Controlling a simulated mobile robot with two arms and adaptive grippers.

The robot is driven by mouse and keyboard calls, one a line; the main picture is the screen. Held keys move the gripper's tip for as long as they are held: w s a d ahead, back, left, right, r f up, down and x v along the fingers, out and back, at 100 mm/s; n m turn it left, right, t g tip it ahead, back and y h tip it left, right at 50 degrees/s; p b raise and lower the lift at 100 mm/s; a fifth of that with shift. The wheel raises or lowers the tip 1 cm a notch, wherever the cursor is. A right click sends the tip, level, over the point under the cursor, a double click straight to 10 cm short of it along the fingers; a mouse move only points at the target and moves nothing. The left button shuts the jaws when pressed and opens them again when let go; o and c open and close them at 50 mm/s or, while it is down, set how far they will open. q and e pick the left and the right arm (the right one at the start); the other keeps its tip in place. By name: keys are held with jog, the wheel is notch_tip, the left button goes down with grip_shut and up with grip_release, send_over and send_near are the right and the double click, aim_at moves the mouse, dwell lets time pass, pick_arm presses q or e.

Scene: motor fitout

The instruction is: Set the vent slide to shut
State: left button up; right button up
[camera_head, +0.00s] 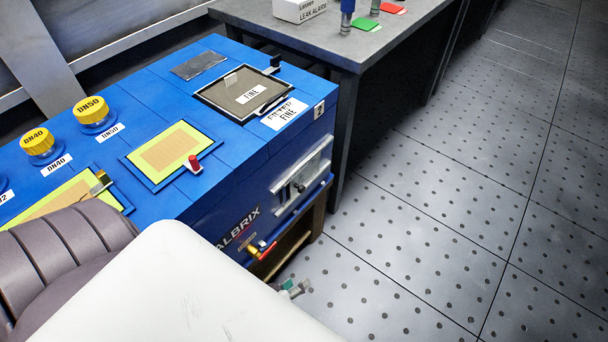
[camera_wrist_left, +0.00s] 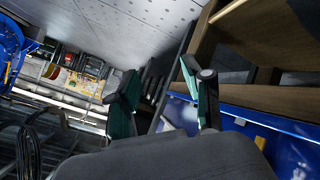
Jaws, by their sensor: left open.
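The vent slide (camera_head: 301,172) is a silver slotted plate on the front face of the blue machine (camera_head: 222,190), below the FINE label. A small dark knob shows at its lower part. I cannot tell whether it stands open or shut. My left gripper (camera_head: 293,288) shows only by its teal fingertips past the edge of my white arm, below and apart from the slide. In the left wrist view the gripper (camera_wrist_left: 165,88) is open, its two teal fingers apart with nothing clearly held. The slide is not clearly seen there. My right gripper is not in view.
A red-tipped valve handle (camera_head: 268,251) and a blue rail (camera_head: 299,210) are on the machine's front. A grey table (camera_head: 375,45) stands behind it. A wooden shelf (camera_wrist_left: 250,62) shows in the left wrist view. The perforated floor (camera_head: 440,220) at the right is clear.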

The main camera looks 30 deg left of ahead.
pick_arm(q)
jog(key=w+a+r+n+t+y+b, duration=0.2)
jog(key=w+r+n+t+b, duration=0.2)
jog(key=w+r+n+b, duration=0.1)
jog(key=n+t+y+b, duration=0.2)
jog(key=n+y+b, duration=0.25)
jog(key=n, duration=0.45)
send_near(302, 192)
jog(key=b+x, duration=0.1)
jog(key=x, duration=0.8)
jog(key=shift+w+a, duration=0.4)
jog(key=shift+w, duration=0.4)
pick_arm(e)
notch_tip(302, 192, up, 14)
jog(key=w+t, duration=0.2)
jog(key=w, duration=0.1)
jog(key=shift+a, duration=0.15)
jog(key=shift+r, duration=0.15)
pick_arm(q)
grip_shut()
jog(key=shift+s, duration=0.15)
